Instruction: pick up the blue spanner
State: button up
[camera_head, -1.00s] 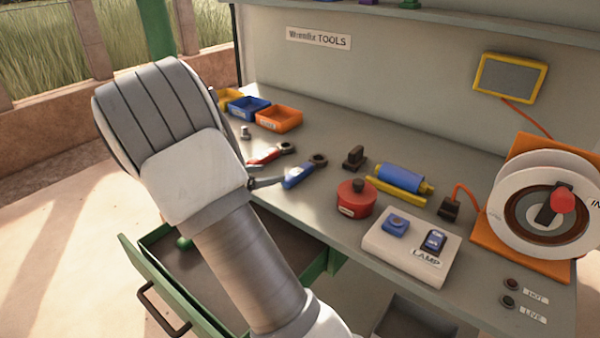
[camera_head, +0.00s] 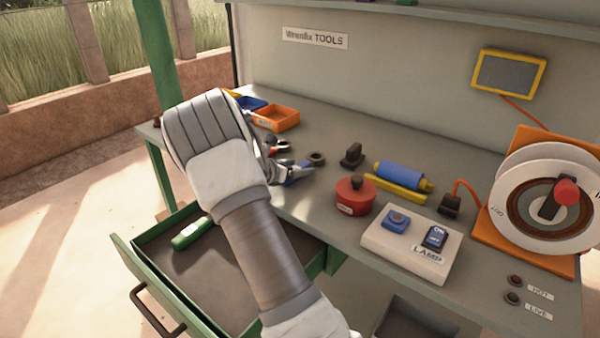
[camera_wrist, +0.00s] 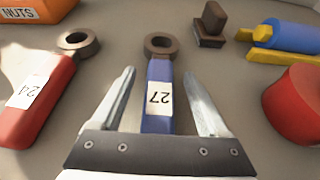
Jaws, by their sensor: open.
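The blue spanner (camera_wrist: 157,106) lies on the bench, with a dark ring end and a white label reading 27. In the wrist view it lies between the two fingers of my gripper (camera_wrist: 160,100), which is open, with space on both sides. Its near end is hidden behind the gripper body. In the head view the blue spanner (camera_head: 298,172) is partly covered by my gripper (camera_head: 292,172), and the finger positions are hard to make out there.
A red spanner (camera_wrist: 38,100) labelled 24 lies to the left. A red round pot (camera_head: 355,197), a dark block (camera_head: 353,155) and a blue cylinder (camera_head: 400,175) stand to the right. An orange bin (camera_head: 275,118) is behind. A green drawer (camera_head: 165,275) is open below.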

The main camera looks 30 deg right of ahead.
jog(key=shift+w+d+f, duration=0.2)
jog(key=shift+d+f, duration=0.05)
jog(key=shift+d, duration=0.35)
grip_shut()
